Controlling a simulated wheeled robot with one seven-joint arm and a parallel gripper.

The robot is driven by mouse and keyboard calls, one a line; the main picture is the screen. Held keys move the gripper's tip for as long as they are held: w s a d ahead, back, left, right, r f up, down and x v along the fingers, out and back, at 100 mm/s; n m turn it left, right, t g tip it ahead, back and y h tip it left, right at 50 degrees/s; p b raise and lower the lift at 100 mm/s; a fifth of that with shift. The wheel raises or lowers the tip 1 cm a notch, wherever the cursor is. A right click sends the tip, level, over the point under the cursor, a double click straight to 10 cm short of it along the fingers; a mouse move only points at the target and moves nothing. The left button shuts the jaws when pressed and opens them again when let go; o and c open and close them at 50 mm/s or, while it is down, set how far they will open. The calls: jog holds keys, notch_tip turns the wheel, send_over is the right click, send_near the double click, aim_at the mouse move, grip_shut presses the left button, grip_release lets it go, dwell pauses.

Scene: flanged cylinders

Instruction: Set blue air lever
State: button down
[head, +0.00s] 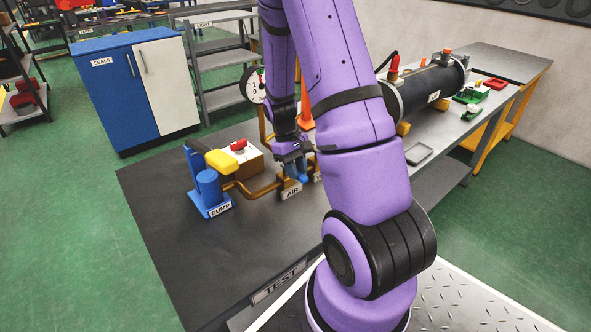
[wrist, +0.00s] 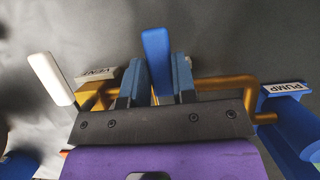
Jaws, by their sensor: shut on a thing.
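The blue air lever (wrist: 156,55) stands up between the two fingers of my gripper (wrist: 158,88) in the wrist view. The gripper is shut on it, with one finger on each side. In the head view my gripper (head: 293,152) reaches down to the AIR label (head: 291,192), and the fingers and arm hide most of the lever. The valve body under the lever is hidden by my gripper in the wrist view.
A white lever (wrist: 50,78) by the VENT label (wrist: 97,74) stands close on the left in the wrist view. The bench's front left (head: 180,250) is clear.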

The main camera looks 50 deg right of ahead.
jog(key=shift+w, duration=0.1)
dwell(0.3)
jog(key=c, duration=0.9)
grip_release()
jog(key=shift+r, duration=0.1)
jog(key=v, duration=1)
jog(key=shift+r, duration=0.35)
